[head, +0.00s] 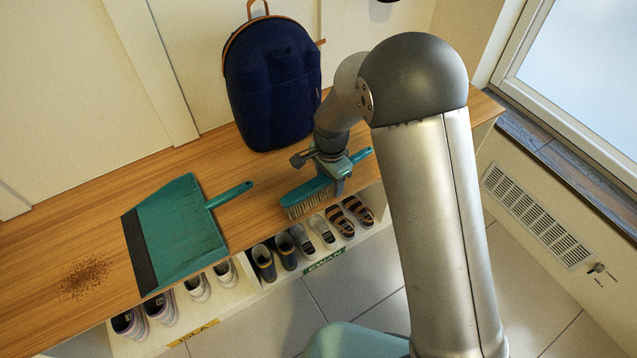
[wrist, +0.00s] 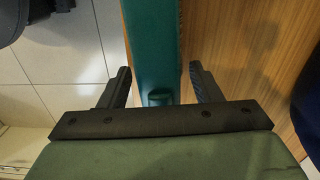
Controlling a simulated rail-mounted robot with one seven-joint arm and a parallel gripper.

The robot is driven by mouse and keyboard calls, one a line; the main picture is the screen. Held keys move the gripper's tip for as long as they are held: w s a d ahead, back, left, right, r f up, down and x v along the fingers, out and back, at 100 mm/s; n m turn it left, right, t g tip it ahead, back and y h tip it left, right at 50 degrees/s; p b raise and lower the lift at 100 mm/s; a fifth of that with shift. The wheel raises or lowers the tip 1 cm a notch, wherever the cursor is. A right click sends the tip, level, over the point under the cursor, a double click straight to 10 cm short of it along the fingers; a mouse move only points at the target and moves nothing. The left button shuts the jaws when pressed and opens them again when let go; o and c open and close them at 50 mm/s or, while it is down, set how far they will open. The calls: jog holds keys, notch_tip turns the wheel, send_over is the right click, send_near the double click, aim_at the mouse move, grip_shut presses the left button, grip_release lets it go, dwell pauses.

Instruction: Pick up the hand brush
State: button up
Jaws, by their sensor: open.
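The hand brush (head: 307,194) is teal with pale bristles and lies near the front edge of the bench top. Its handle points to the upper right in the head view. My gripper (head: 338,178) is over the brush, around where the head meets the handle, and hides part of it. In the wrist view, the teal brush (wrist: 151,45) runs between the two dark fingers of my gripper (wrist: 163,82). The fingers are open, one on each side, with a gap visible at each side.
A teal dustpan (head: 178,235) lies left of the brush, beside a patch of brown dirt (head: 84,277). A dark blue backpack (head: 272,85) stands behind on the wooden bench (head: 190,160). Several shoes sit in cubbies below, including striped sandals (head: 350,215).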

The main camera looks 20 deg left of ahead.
jog(key=shift+c, duration=0.4)
jog(key=shift+r, duration=0.1)
jog(key=c, duration=1.1)
jog(key=shift+c, duration=0.2)
jog(key=r+p, duration=0.1)
jog(key=r, duration=0.1)
jog(key=r+p, duration=0.1)
jog(key=r, duration=0.1)
jog(key=shift+s+d+r, duration=0.1)
jog(key=shift+s, duration=0.1)
jog(key=s+d+r+p, duration=0.4)
jog(key=s+d+r, duration=0.3)
jog(key=s, duration=0.4)
jog(key=shift+s+r, duration=0.25)
jog(key=shift+r, duration=0.65)
jog(key=shift+d, duration=0.1)
